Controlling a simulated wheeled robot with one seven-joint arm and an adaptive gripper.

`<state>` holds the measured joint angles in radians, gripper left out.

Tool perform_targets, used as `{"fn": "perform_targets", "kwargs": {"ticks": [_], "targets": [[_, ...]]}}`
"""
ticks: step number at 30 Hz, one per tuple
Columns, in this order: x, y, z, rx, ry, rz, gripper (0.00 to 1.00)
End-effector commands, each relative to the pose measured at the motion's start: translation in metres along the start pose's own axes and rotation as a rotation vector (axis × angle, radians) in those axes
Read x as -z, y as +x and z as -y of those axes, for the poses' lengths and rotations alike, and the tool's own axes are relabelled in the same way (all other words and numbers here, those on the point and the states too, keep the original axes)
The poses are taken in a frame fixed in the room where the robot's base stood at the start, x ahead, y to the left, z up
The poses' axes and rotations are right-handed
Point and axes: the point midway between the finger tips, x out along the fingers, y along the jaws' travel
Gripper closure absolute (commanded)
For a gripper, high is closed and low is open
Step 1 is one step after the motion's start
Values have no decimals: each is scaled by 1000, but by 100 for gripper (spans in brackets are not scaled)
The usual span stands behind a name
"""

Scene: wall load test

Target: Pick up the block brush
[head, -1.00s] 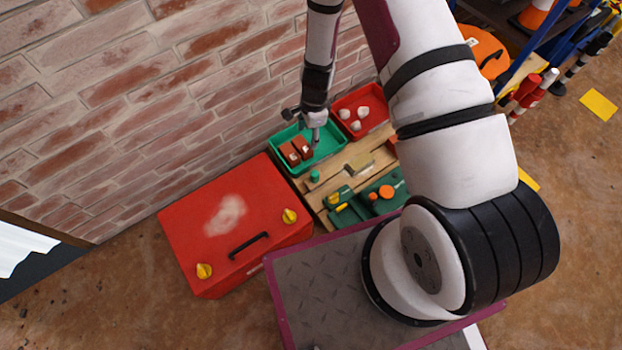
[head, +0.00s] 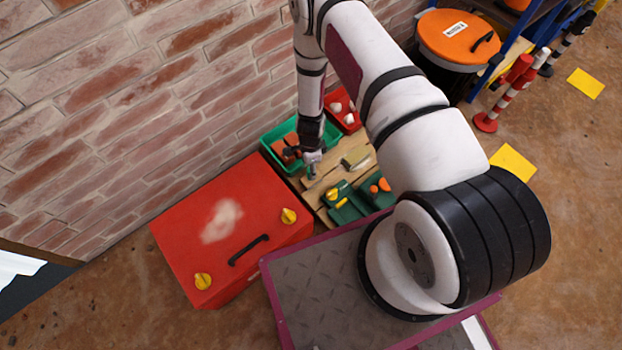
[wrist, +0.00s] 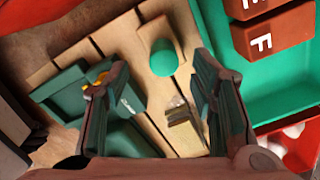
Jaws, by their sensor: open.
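The block brush, as far as I can tell, is the small tan block (head: 355,158) on the wooden boards right of my gripper in the head view. In the wrist view the tan block (wrist: 185,132) shows low in the picture, between my fingers and partly cut off by the right one. My gripper (head: 313,166) points down over the boards beside the green tray. In the wrist view my gripper (wrist: 153,75) is open and empty. A small green round-topped piece (wrist: 163,58) shows between its fingertips. I cannot tell the height above the boards.
A green tray (head: 268,143) with red bricks stands beside my gripper. A red tray (head: 346,122) with pale lumps stands behind. Green cases (head: 345,207) lie in front of the tan block. A red box (head: 230,240) with yellow knobs stands left, by the brick wall.

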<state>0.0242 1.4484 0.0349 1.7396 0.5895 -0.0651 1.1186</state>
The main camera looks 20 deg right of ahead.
Motion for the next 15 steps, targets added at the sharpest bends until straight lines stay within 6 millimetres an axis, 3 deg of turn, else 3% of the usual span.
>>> {"fn": "perform_targets", "kwargs": {"ticks": [5, 15], "targets": [[0, 9, 2, 1, 0, 0, 49], [2, 52, 4, -1, -1, 1, 49]]}}
